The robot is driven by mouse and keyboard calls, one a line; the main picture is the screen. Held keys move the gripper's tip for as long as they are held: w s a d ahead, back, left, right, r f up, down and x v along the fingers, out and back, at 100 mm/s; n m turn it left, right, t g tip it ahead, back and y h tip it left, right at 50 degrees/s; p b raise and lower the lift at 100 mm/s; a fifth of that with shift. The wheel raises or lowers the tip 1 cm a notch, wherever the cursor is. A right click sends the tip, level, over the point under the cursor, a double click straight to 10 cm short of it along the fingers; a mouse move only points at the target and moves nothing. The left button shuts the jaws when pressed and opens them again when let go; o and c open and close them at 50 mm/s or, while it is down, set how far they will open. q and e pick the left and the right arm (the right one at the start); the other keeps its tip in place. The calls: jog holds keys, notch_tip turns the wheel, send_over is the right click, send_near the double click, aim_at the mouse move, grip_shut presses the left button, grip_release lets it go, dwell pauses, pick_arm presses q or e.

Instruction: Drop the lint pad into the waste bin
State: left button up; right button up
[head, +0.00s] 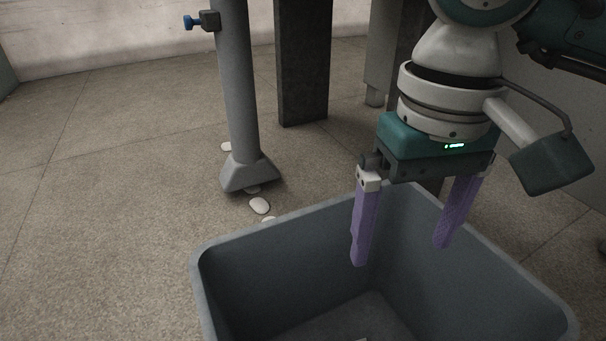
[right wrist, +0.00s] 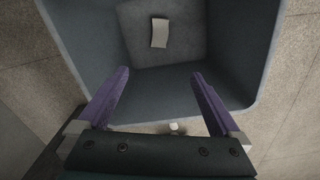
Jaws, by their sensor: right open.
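The waste bin (head: 225,262) is a large grey open-topped tub in the lower part of the head view. My right gripper (head: 400,252) is open and empty, its purple fingers pointing down over the bin's opening. In the right wrist view, a pale, roughly rectangular pad, which looks like the lint pad (right wrist: 160,32), lies flat on the bin's floor, apart from the fingers. Only a sliver of something pale shows at the bottom edge of the head view. My left gripper is not in view.
A grey post (head: 238,90) with a flared foot and a blue knob stands behind the bin. A dark column (head: 303,60) stands beside it. Several small white oval pieces, one of them clear (head: 259,205), lie on the floor near the post. The floor at left is free.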

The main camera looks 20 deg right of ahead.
notch_tip(320, 180, up, 10)
jog(key=p, duration=0.5)
jog(key=shift+p, duration=0.35)
jog(key=shift+f, duration=0.1)
